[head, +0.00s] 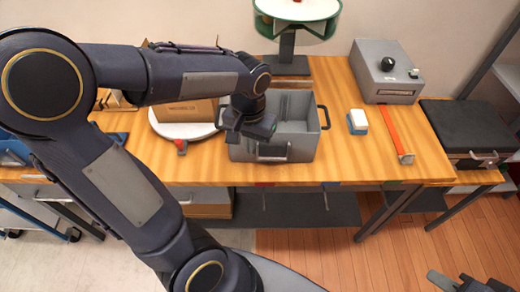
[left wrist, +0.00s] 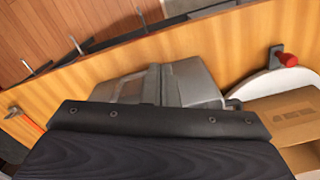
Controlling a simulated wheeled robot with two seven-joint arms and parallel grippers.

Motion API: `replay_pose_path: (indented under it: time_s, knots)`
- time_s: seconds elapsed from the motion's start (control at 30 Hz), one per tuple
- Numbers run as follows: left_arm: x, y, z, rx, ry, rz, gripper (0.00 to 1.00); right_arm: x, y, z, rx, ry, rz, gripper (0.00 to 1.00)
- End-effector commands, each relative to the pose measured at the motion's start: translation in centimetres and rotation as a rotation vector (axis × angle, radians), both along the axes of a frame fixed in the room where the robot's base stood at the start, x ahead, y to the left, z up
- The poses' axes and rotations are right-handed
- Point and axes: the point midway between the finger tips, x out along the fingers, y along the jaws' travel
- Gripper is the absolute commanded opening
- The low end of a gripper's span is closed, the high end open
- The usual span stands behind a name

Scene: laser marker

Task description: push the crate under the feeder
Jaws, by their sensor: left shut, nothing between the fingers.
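The grey crate (head: 300,148) stands on the wooden table near its front edge, with dark handles at its sides and front. The feeder (head: 297,10), a white disc with a green rim on a dark post, stands behind the crate at the back of the table. My left gripper (head: 262,127) is shut and empty, over the left part of the crate; I cannot tell whether it touches a wall. In the left wrist view part of the crate (left wrist: 190,85) shows beyond the dark gripper body, which hides the rest. My right gripper (head: 458,284) is at the bottom right corner, partly cut off, away from the table.
A cardboard box (head: 185,110) on a white round plate (head: 165,128) is left of the crate. Bare table lies between crate and block.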

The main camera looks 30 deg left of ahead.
Motion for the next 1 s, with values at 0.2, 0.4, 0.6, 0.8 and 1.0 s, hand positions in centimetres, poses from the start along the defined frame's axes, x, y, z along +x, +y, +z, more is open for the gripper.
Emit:
replay_pose_path:
  time_s: [0.2,0.4,0.6,0.8,1.0]
  knots:
    - [-0.2,0.0,-4.9,0.001,0.008,-0.001,0.00,0.0,0.0,0.0,0.000,0.000,0.000,0.29]
    - [1.1,0.2,-7.3,0.000,0.001,0.001,0.00,0.0,0.0,0.6,0.000,0.000,0.000,0.29]
    - [3.3,0.5,-7.4,0.000,0.001,0.000,0.00,0.0,0.0,1.3,0.000,0.000,0.000,0.29]
    - [4.0,0.6,-7.5,-0.001,0.000,0.000,0.00,0.0,0.0,1.4,0.000,0.000,0.000,0.29]
    - [4.0,0.6,-7.5,-0.001,-0.001,0.000,0.00,0.0,0.0,1.3,0.000,0.000,0.000,0.29]
